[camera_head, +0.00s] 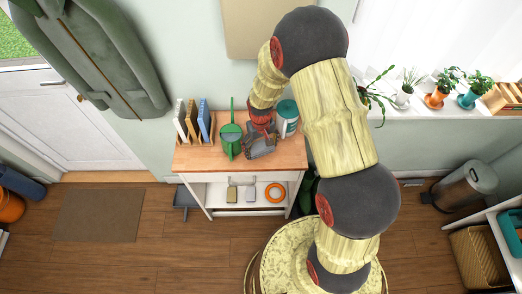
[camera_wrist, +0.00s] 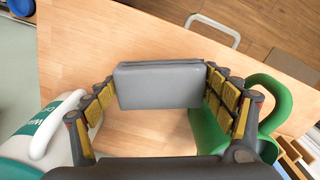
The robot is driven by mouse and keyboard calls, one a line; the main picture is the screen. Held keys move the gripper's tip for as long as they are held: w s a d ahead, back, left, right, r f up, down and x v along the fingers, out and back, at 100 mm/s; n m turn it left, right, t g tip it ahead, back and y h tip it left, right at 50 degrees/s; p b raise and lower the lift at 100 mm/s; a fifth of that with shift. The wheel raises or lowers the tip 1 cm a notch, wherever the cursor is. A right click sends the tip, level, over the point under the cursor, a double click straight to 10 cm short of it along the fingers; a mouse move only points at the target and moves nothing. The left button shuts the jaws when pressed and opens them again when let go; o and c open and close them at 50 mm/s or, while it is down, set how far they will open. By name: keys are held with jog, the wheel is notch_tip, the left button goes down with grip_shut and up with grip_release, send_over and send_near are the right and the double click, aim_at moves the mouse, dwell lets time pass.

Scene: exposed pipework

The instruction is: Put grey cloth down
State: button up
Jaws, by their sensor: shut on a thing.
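The grey cloth (camera_wrist: 160,86) is a flat, folded block in the wrist view. My gripper (camera_wrist: 162,82) is shut on it, with a yellow-padded finger at each side. The cloth is over the wooden top of a small cart (camera_wrist: 130,40); I cannot tell whether it touches the top. In the head view my gripper (camera_head: 262,146) is low over the cart top (camera_head: 207,158), between a green watering can and a white-and-teal container. There the cloth is hard to tell apart from the gripper.
The green watering can (camera_head: 230,141) is close on the left; the white-and-teal container (camera_head: 287,117) is close on the right. Books in a wooden holder (camera_head: 194,121) stand at the cart's left. The front strip of the top is clear. The lower shelf holds an orange ring (camera_head: 275,193).

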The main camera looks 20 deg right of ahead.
jog(key=shift+f, duration=1)
jog(key=shift+f, duration=0.2)
jog(key=o, duration=1.2)
